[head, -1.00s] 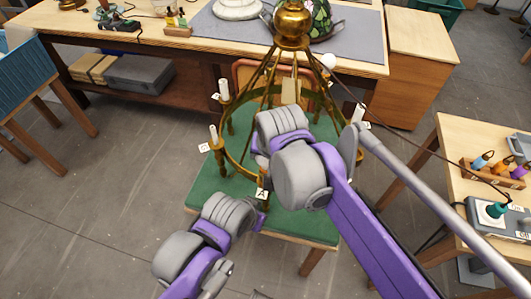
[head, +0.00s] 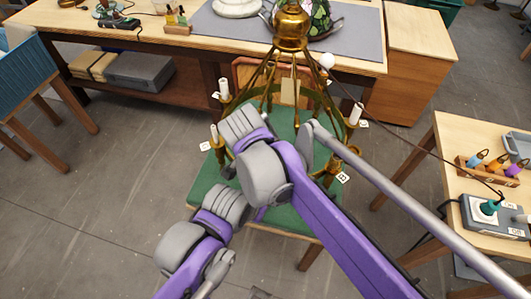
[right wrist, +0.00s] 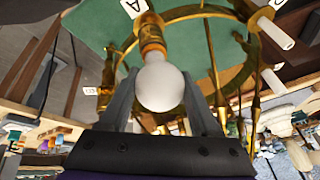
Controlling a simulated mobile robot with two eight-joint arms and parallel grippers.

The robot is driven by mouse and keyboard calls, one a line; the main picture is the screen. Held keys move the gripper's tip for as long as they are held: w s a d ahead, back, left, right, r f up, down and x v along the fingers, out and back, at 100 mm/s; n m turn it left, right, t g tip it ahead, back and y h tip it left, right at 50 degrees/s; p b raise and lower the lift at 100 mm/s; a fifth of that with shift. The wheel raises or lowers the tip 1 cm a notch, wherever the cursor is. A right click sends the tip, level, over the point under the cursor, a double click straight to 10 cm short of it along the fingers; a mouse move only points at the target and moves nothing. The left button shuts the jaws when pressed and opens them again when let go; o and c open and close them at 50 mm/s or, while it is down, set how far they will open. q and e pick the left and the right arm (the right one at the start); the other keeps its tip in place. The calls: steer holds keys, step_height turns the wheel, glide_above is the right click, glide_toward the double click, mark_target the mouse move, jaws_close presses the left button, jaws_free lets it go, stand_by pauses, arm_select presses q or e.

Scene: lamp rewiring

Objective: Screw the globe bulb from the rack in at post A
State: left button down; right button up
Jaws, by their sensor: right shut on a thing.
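The globe bulb (right wrist: 160,86) is white and round, and it shows in the right wrist view between the two fingers of my right gripper (right wrist: 158,100), which is shut on it. Its neck lines up with a ribbed brass-coloured piece (right wrist: 151,38) just beside the label A (right wrist: 133,7). I cannot tell how far the bulb sits in post A.
White candle sleeves (head: 224,90) stand on other posts. A thin cord crosses from the right. A workbench (head: 390,45) stands behind; the floor at left is clear.

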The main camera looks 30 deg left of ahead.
steer(key=m+h, duration=0.1)
steer(key=m, duration=0.2)
steer(key=shift+a, duration=0.1)
arm_select(q)
steer(key=shift+w+r+p, duration=0.3)
steer(key=shift+r+p, duration=0.05)
steer(key=shift+r, duration=0.35)
arm_select(e)
steer(key=m+h, duration=0.1)
steer(key=m, duration=0.2)
steer(key=shift+h, duration=0.3)
steer(key=shift+g, duration=0.3)
steer(key=shift+m, duration=0.7)
steer(key=m+g+h, duration=0.1)
steer(key=m, duration=0.2)
steer(key=shift+h+p, duration=0.3)
steer(key=shift+p, duration=0.1)
steer(key=m+g, duration=0.1)
steer(key=m, duration=0.2)
steer(key=shift+m+h, duration=0.4)
steer(key=o, duration=1.5)
arm_select(q)
steer(key=shift+w+r, duration=0.25)
steer(key=shift+r, duration=0.45)
